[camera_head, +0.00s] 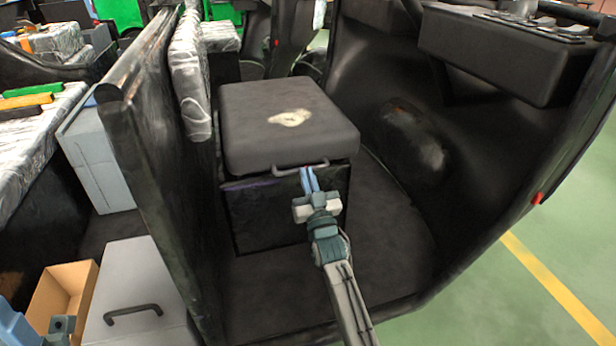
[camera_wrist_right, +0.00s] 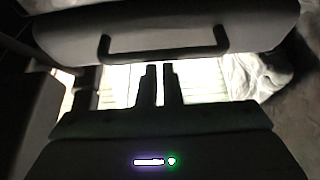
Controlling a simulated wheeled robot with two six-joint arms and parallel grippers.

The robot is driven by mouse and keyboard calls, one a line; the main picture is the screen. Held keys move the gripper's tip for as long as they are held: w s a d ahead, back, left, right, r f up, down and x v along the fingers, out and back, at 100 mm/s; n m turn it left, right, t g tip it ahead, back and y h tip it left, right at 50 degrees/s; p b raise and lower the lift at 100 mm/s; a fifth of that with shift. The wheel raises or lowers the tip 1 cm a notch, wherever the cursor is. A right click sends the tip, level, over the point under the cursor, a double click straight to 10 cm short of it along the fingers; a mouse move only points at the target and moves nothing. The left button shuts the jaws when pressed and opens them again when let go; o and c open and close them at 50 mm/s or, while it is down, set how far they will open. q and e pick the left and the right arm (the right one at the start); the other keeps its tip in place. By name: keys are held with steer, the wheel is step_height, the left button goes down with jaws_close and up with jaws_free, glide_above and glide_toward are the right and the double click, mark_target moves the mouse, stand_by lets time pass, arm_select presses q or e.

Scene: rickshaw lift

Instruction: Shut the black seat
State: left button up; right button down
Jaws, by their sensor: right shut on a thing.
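The black seat (camera_head: 270,108) is a thick padded lid with a pale worn patch, above a black box (camera_head: 268,215) inside the black vehicle. It looks close to level; I cannot tell whether it touches the box rim all round. Its handle (camera_head: 301,166) is on the front edge and also shows in the right wrist view (camera_wrist_right: 165,52). My right gripper (camera_head: 309,180) is at this handle, shut on it from the front. The fingers show in the right wrist view (camera_wrist_right: 160,85). My left gripper (camera_head: 38,328) shows only partly at the lower left corner; its jaws are unclear.
A black side wall (camera_head: 150,150) stands left of the seat and a curved black body panel (camera_head: 400,130) right of it. A grey lid with a handle (camera_head: 135,300) and an open cardboard box (camera_head: 65,290) are at lower left. Green floor (camera_head: 570,240) is clear at right.

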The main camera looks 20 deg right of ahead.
steer(key=shift+w+d+f, duration=0.1)
steer(key=shift+w+f, duration=0.15)
steer(key=shift+r, duration=0.1)
stand_by(0.4)
